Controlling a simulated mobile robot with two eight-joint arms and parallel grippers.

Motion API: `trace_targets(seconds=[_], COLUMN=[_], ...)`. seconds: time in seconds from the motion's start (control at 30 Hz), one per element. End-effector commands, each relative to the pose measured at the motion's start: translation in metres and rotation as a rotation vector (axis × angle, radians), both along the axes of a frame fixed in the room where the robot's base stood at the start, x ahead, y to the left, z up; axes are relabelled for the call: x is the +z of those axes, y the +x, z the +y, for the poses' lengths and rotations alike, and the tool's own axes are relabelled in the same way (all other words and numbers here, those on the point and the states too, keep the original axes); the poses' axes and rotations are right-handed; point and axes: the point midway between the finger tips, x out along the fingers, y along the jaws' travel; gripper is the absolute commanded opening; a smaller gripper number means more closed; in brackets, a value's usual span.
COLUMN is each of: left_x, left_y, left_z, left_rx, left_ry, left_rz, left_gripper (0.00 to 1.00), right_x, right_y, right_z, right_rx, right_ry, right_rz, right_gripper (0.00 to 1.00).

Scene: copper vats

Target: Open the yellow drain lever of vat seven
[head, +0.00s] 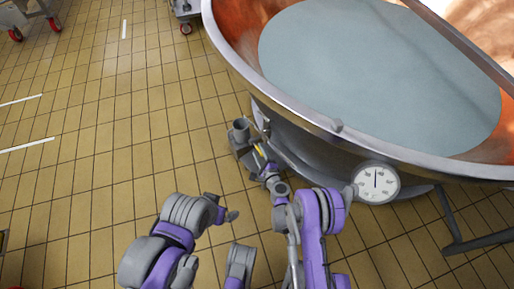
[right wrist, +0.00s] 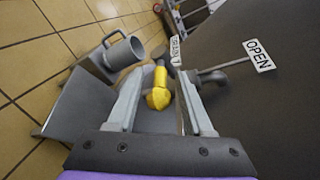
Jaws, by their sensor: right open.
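The yellow drain lever (right wrist: 159,88) shows in the right wrist view between the two fingers of my open right gripper (right wrist: 160,78). Gaps show on both sides of it. In the head view the lever is a small yellow bit (head: 259,150) low beside the vat (head: 330,125), just beyond my right gripper (head: 263,165). An OPEN sign (right wrist: 258,55) stands to the right of the lever. A second small sign (right wrist: 175,50) stands just beyond it, too oblique to read. My left arm is folded at the bottom; its gripper (head: 230,215) is too unclear to judge.
Tiled floor at left is clear; wheeled carts stand at the far edge.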

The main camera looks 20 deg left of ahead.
Motion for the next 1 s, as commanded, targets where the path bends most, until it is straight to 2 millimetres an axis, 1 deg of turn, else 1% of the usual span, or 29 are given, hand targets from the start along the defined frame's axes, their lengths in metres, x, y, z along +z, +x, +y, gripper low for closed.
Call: trace_targets(seconds=[0.03,0.1,0.2,0.37,0.57,0.6,0.67,0.7,0.87,1.0], left_x=[-0.002,-0.003,-0.004,-0.005,-0.005,-0.005,-0.005,-0.005,-0.005,-0.005], left_y=[0.0,0.001,0.001,0.001,0.001,0.001,0.001,0.001,0.001,0.001], left_z=[0.0,0.0,0.0,0.0,0.0,0.0,0.0,0.0,0.0,0.0], left_rx=[0.0,0.0,0.0,0.0,0.0,0.0,0.0,0.0,0.0,0.0], left_ry=[0.0,0.0,0.0,0.0,0.0,0.0,0.0,0.0,0.0,0.0], left_rz=[0.0,-0.001,-0.001,-0.001,-0.001,-0.001,-0.001,-0.001,-0.001,-0.001], left_gripper=[1.0,1.0,1.0,1.0,1.0,1.0,1.0,1.0,1.0,1.0], right_x=[-0.002,-0.005,-0.006,-0.007,-0.007,-0.007,-0.007,-0.007,-0.007,-0.007], right_y=[0.007,0.014,0.022,0.026,0.027,0.026,0.026,0.026,0.026,0.026], right_z=[0.006,0.011,0.016,0.02,0.02,0.02,0.02,0.02,0.02,0.02], right_rx=[0.001,0.001,0.001,0.0,0.0,0.0,0.0,0.0,0.002,0.002], right_ry=[0.0,0.0,0.0,-0.001,-0.001,-0.001,-0.001,-0.001,-0.002,-0.002], right_rz=[0.0,0.0,-0.001,-0.001,-0.001,-0.001,-0.001,-0.001,-0.001,-0.001], right_gripper=[0.51,0.51,0.51,0.51,0.51,0.47,0.36,0.29,0.01,0.0])
